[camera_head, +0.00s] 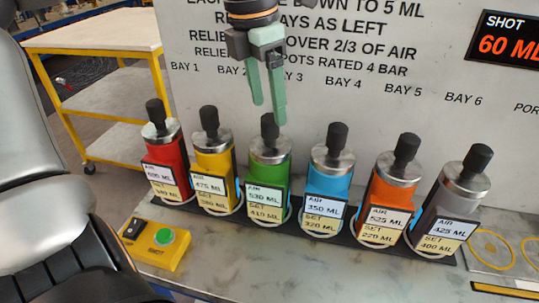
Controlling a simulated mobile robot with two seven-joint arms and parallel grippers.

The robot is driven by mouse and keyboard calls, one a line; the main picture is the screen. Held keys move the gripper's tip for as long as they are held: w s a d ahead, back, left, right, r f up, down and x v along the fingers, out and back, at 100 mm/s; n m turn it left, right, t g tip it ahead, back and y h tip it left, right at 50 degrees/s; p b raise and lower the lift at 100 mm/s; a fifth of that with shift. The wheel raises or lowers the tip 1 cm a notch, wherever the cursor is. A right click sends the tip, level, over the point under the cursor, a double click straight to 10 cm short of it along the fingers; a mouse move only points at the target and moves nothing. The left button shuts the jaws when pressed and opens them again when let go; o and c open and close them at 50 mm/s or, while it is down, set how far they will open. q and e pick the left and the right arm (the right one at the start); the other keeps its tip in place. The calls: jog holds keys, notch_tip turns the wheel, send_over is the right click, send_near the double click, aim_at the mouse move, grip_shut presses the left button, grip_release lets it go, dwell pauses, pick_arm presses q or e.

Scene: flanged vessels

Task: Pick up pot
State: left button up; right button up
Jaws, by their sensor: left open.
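Several pots with black knobs and silver collars stand upright in a row along the panel. From left they are red (166,156), yellow (213,164), green (267,175), blue (328,183), orange (388,194) and grey (453,203). Each bears AIR and SET labels; the green one reads 530 ML and 410 ML. My left gripper (268,110) hangs from the top with fingers pointing down, open and empty. Its fingertips show close to the green pot's black knob; whether they touch it I cannot tell. My right gripper is not in view.
A yellow box (152,246) with a green button sits at the front left of the bench. A panel behind carries bay labels and a red SHOT display (509,37). Yellow rings (491,247) lie at the right. A yellow-framed cart (95,36) stands at the back left.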

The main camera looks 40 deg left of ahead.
aim_at(268, 116)
pick_arm(q)
jog(key=f, duration=0.3)
jog(key=w+f, duration=0.1)
jog(key=f, duration=0.1)
jog(key=shift+a, duration=0.25)
jog(key=shift+c, duration=0.3)
jog(key=shift+r, duration=0.1)
grip_shut()
jog(key=shift+r, duration=0.1)
dwell(0.6)
